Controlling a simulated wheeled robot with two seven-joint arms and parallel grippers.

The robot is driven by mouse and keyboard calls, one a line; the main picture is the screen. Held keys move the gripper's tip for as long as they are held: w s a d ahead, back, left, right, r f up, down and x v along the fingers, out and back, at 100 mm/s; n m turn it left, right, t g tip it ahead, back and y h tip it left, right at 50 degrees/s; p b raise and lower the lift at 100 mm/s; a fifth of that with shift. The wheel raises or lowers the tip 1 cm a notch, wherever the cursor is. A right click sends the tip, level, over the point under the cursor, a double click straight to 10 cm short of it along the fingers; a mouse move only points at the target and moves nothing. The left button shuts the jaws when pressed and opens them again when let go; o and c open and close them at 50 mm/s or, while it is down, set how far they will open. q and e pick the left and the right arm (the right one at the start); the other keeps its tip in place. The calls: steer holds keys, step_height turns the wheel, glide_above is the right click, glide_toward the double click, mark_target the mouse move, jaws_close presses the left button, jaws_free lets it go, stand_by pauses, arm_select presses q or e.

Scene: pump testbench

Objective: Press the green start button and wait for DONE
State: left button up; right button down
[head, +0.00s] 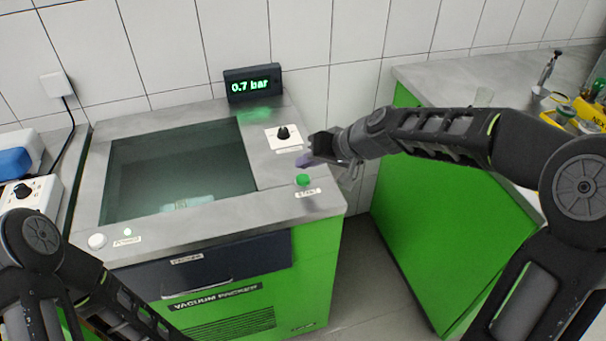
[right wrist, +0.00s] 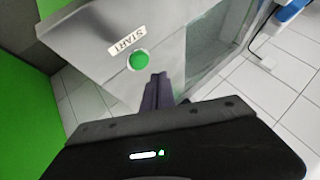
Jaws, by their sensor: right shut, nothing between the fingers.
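The green start button (head: 303,180) sits on the right part of the vacuum packer's grey top, beside a START label (head: 308,193). The button also shows in the right wrist view (right wrist: 138,61). My right gripper (head: 304,160) is shut and empty, just behind the button in the head view and apart from it in the picture. Its fingertips (right wrist: 158,78) show close beside the button in the right wrist view. The display (head: 253,84) at the back reads 0.7 bar. My left arm shows at lower left, but its gripper is out of the frame.
A black knob (head: 283,132) on a white plate is behind my right gripper. The packer has a dark glass-like lid (head: 180,170) and a white power button (head: 97,241). A green cabinet (head: 450,220) with a grey counter stands to the right, across a gap.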

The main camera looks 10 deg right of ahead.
mark_target(307, 180)
steer(key=shift+r+p, duration=0.95)
steer(key=shift+r, duration=0.85)
steer(key=shift+f, duration=0.1)
